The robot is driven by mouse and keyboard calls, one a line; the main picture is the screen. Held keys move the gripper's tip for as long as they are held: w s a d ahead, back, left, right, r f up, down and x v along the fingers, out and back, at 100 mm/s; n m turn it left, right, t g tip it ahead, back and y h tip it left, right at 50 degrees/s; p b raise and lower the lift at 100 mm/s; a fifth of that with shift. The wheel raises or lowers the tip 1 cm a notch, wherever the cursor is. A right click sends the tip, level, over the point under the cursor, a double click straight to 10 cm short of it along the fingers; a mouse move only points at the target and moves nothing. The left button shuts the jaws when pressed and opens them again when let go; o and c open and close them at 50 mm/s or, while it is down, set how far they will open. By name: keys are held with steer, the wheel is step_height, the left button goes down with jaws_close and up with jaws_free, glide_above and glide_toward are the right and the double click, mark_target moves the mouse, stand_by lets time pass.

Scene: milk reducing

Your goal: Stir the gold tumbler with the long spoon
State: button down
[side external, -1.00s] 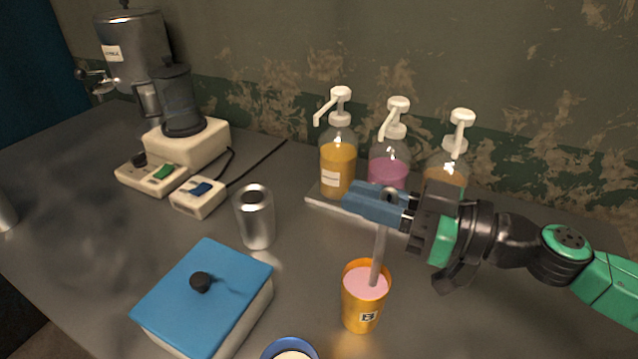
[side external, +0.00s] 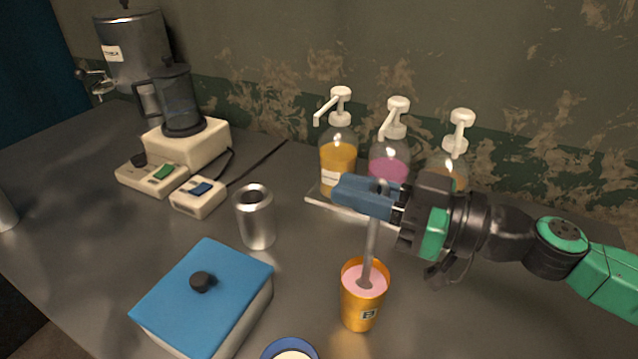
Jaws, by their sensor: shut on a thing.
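The gold tumbler (side external: 358,308) stands upright on the dark counter, right of the blue-lidded box. It holds pink liquid and has a small dark label on its front. The long spoon (side external: 371,240) is grey and stands nearly upright, its lower end in the pink liquid. My gripper (side external: 366,192) is shut on the spoon's upper end, above the tumbler and in front of the pump bottles.
Three pump bottles (side external: 389,158) stand on a tray behind my gripper. A silver tumbler (side external: 256,218) and a blue-lidded box (side external: 204,295) are to the left. A blue-rimmed cup (side external: 290,345) is at the front edge. A blender (side external: 182,105) and steel urn (side external: 133,50) stand at the back left.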

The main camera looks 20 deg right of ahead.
steer(key=shift+r, duration=2.6)
step_height(320, 180, up, 5)
